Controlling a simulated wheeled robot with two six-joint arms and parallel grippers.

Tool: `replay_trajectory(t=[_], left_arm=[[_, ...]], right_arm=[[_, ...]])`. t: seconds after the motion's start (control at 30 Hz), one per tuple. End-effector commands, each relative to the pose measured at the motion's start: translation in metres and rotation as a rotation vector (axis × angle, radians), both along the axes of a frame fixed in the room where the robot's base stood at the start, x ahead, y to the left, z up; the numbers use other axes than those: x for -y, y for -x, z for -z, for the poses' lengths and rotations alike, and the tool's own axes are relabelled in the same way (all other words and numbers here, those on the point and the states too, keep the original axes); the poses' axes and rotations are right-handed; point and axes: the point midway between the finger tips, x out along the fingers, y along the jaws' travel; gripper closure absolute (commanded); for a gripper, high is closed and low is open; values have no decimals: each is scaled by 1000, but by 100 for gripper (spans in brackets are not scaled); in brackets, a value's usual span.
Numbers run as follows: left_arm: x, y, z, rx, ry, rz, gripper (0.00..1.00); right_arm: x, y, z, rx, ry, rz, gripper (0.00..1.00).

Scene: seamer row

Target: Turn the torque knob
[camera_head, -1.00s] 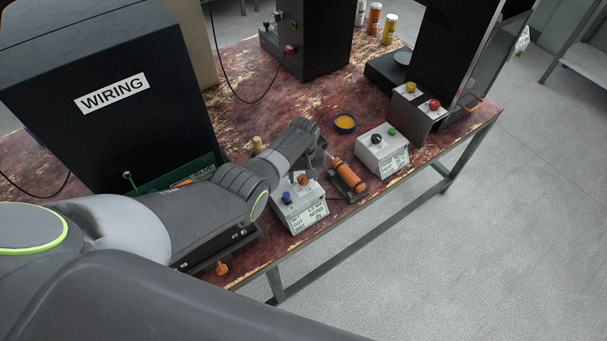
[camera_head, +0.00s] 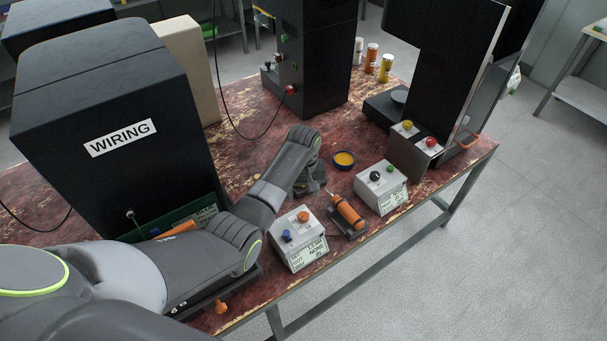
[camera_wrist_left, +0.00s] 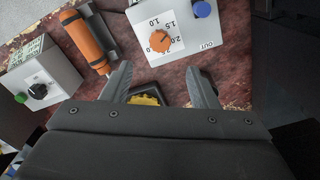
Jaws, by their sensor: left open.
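My left gripper (camera_head: 312,183) is just behind the box in the head view. In the wrist view its two fingers (camera_wrist_left: 162,84) are spread apart with nothing between them touching. The knob lies ahead of the fingertips, apart from them. My right gripper is out of view.
An orange screwdriver (camera_head: 347,212) rests in a holder right of the box. A second white box (camera_head: 381,188) with black and green controls stands further right. A yellow-filled blue dish (camera_head: 344,160) lies behind. The black WIRING cabinet (camera_head: 110,120) stands left.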

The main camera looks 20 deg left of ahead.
Motion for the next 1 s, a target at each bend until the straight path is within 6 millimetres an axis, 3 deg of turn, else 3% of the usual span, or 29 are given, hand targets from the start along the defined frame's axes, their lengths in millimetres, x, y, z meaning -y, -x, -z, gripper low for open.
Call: replay_trajectory(t=[0.2,0.4,1.0], left_arm=[[0,-1,-38,4,0,-1,46],[0,0,-63,2,0,0,46],[0,0,-69,-1,0,0,46]], right_arm=[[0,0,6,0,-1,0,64],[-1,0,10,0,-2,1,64],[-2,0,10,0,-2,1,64]])
